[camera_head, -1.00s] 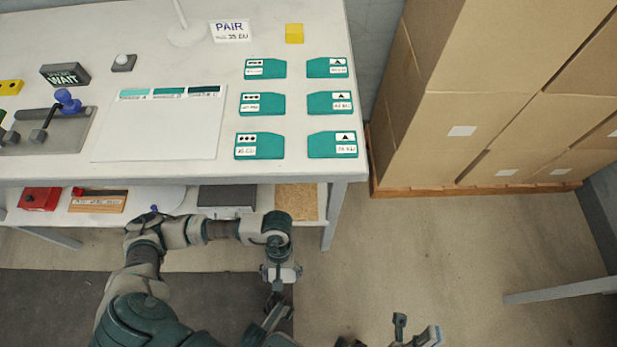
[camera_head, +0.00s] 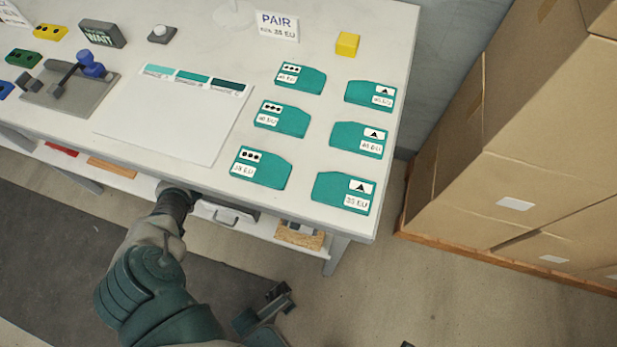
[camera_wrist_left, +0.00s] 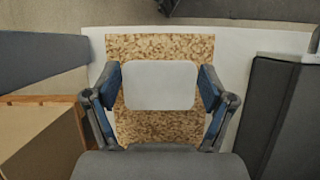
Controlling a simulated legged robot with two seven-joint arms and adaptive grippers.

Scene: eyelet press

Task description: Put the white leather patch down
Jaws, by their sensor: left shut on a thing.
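The white leather patch (camera_wrist_left: 160,86) is a pale rounded sheet between the fingers of my left gripper (camera_wrist_left: 160,92) in the left wrist view. That gripper is shut on it, above the speckled cork mat (camera_wrist_left: 160,46). I cannot tell whether the patch touches the mat. In the head view my left arm reaches under the table top, and the cork mat (camera_head: 289,238) shows on the lower shelf with a small grey part over it. The patch is not clear there. A grey and green arm part of mine low in the middle may be my right gripper; its jaws are unclear.
The table top (camera_head: 245,150) overhangs the shelf. A dark box (camera_wrist_left: 275,115) stands beside the mat. Several teal cards, a white sheet (camera_head: 165,125) and a yellow block (camera_head: 347,43) lie on top. Cardboard boxes (camera_head: 530,150) stand at the right.

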